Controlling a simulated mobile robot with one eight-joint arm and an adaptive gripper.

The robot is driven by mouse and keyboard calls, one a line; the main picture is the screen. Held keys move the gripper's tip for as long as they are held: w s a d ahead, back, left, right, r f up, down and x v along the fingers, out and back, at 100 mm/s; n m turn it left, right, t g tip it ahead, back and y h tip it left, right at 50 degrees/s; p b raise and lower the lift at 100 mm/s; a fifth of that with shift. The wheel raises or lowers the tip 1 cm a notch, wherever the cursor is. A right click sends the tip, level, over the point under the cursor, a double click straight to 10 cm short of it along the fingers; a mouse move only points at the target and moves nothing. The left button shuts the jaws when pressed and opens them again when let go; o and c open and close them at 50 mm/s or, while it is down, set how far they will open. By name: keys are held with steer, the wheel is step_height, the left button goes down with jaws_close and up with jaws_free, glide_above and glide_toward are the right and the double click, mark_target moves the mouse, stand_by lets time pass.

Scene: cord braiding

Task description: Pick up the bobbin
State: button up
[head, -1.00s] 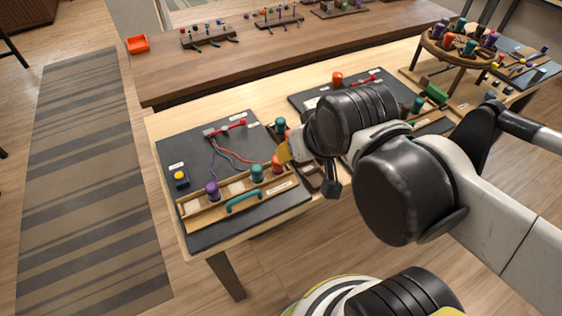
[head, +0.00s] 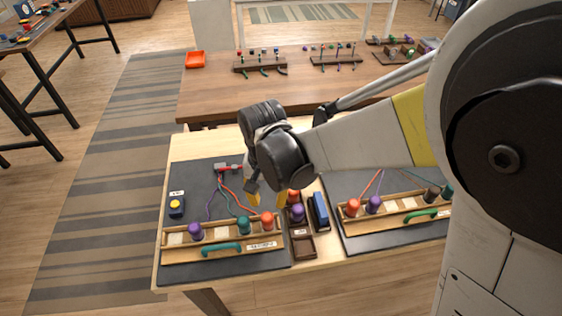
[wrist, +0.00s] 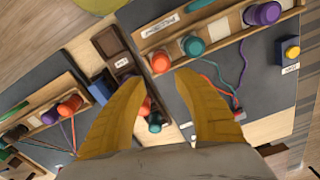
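Several bobbins are in view; the task does not say which one. The left board's wooden rack (head: 170,257) holds a purple bobbin (head: 195,231), a teal bobbin (head: 243,225) and an orange bobbin (head: 267,221). A dark box beside it (head: 302,247) has a purple bobbin (head: 297,212) and an orange-red bobbin (head: 293,195) at its far part. My gripper (head: 268,199) is above the area between rack and box. In the wrist view, its yellow fingers (wrist: 160,82) are apart and empty, with an orange bobbin (wrist: 160,62) just beyond the tips and a teal bobbin (wrist: 155,122) between them lower down.
A second board (head: 362,247) on the right carries another rack with several bobbins. A blue block (head: 319,210) stands by the box. A yellow button (head: 176,206) sits at the left. A red clip (head: 228,167) holds cords. An orange tray (head: 195,60) is on the far table.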

mark_target(267, 217)
step_height(267, 217, down, 4)
steer(key=shift+a+r+b, duration=0.15)
steer(key=shift+b, duration=0.35)
steer(key=f+b, duration=0.2)
steer(key=f, duration=0.3)
steer(key=shift+s+f+b, duration=0.15)
steer(key=shift+s+b, duration=0.25)
jaws_close()
